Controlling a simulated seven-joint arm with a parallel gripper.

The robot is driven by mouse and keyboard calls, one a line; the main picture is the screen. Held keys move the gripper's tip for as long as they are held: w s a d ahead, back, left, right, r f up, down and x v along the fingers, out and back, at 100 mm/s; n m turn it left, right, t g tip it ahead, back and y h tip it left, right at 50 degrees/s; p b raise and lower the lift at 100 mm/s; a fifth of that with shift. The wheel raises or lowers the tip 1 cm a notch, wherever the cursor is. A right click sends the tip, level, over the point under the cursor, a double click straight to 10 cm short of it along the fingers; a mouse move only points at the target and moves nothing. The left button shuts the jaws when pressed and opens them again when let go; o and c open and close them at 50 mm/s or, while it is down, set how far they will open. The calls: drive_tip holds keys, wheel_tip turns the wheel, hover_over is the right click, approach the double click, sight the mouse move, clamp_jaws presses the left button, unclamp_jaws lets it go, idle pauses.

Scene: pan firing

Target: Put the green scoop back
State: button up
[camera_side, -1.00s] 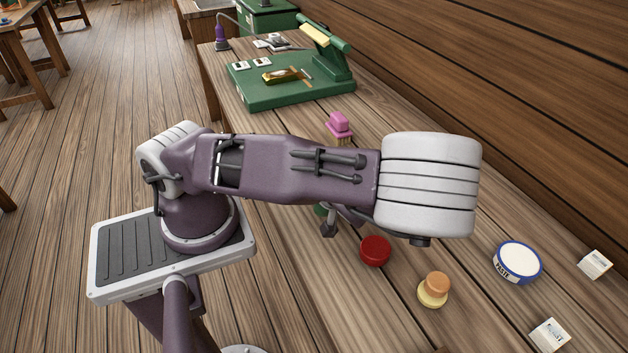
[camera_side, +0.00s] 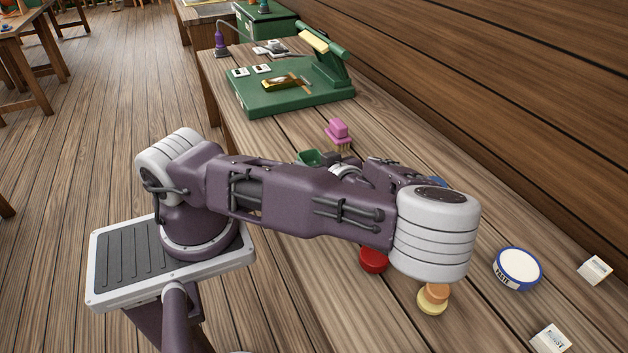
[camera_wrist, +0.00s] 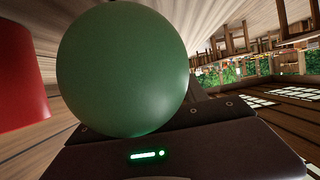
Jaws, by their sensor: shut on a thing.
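The green scoop (camera_side: 310,158) shows beyond my forearm in the side view, close to the left of the pink brush. My gripper (camera_side: 329,160) is at the scoop's right side and shut on it; my forearm hides much of the wrist. In the wrist view a large rounded green surface of the scoop (camera_wrist: 122,70) fills the middle, right in front of my gripper's dark body. The fingertips are hidden there. The scoop appears held above the table, though its exact height is hard to tell.
A red round container (camera_side: 374,260), partly hidden by my arm, and a yellow-and-orange stamp-like piece (camera_side: 433,298) stand near. The pink brush (camera_side: 338,130) stands beyond. A paste tin (camera_side: 517,268) and white boxes (camera_side: 594,270) lie right. A green machine (camera_side: 280,92) stands at the back.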

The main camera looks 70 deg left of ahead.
wheel_tip(320, 180, down, 4)
drive_tip(key=shift+f, duration=0.2)
drive_tip(key=o, duration=1.4)
drive_tip(key=shift+c, duration=0.2)
